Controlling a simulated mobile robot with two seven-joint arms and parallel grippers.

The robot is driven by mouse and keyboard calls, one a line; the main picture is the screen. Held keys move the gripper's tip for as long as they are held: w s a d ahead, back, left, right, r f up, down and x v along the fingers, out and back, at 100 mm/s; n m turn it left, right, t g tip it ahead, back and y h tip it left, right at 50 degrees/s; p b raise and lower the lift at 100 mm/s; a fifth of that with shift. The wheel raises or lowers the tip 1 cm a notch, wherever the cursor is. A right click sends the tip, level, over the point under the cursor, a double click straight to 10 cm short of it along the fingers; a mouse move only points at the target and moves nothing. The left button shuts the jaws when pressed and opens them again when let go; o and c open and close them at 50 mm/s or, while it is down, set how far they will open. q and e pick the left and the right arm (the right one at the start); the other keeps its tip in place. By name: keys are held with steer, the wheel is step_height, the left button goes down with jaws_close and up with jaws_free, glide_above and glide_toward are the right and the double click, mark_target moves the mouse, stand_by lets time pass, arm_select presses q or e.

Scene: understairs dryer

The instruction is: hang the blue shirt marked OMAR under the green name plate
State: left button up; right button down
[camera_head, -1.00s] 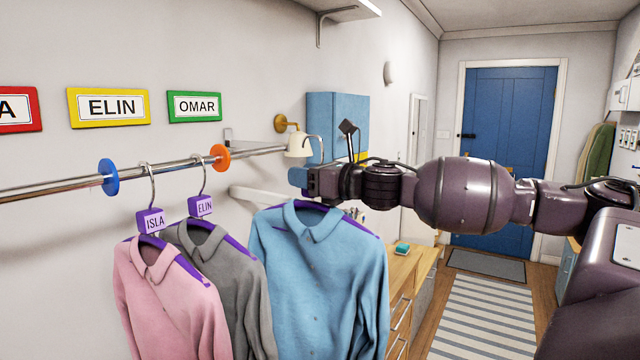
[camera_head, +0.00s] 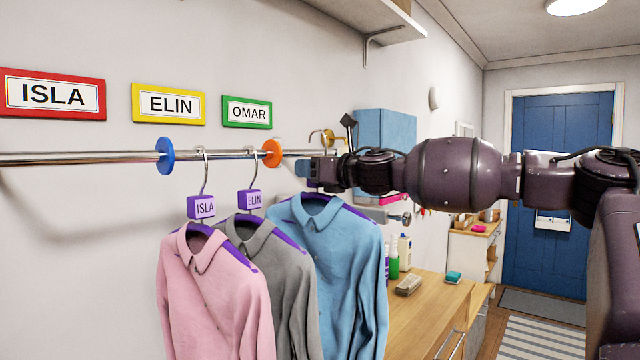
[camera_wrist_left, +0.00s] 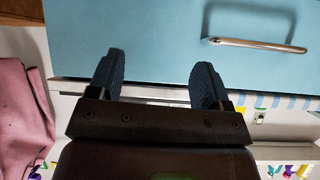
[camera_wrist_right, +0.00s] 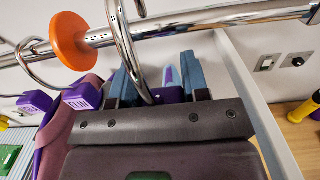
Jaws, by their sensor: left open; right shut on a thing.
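The blue shirt (camera_head: 335,260) hangs from a purple hanger at the right of the row. My right gripper (camera_head: 318,172) is shut on the hanger's purple block (camera_wrist_right: 168,95), just right of the orange disc (camera_head: 272,153). The hanger's metal hook (camera_wrist_right: 128,50) rises close by the rail (camera_wrist_right: 200,22); I cannot tell whether it rests on it. The block's lettering is hidden. The green name plate (camera_head: 247,112) reads OMAR and is on the wall above the rail, slightly left of the orange disc. My left gripper (camera_wrist_left: 158,70) is open and empty, facing a light blue front with a handle.
The pink shirt (camera_head: 212,300), tagged ISLA, and the grey shirt (camera_head: 280,285), tagged ELIN, hang between the blue disc (camera_head: 165,155) and the orange disc. Red ISLA (camera_head: 53,95) and yellow ELIN (camera_head: 168,104) plates are further left. A wooden counter (camera_head: 425,310) is at lower right.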

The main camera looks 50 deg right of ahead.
steer(key=w+b, duration=0.1)
steer(key=w, duration=0.1)
steer(key=w+b, duration=0.1)
steer(key=w, duration=0.1)
steer(key=w+f+b, duration=0.1)
steer(key=w+b, duration=0.1)
steer(key=shift+a, duration=0.3)
steer(key=shift+f, duration=0.5)
steer(key=shift+s+d+f+b, duration=0.1)
steer(key=shift+s+f+b, duration=0.15)
steer(key=shift+f+b, duration=0.05)
steer(key=shift+f, duration=0.1)
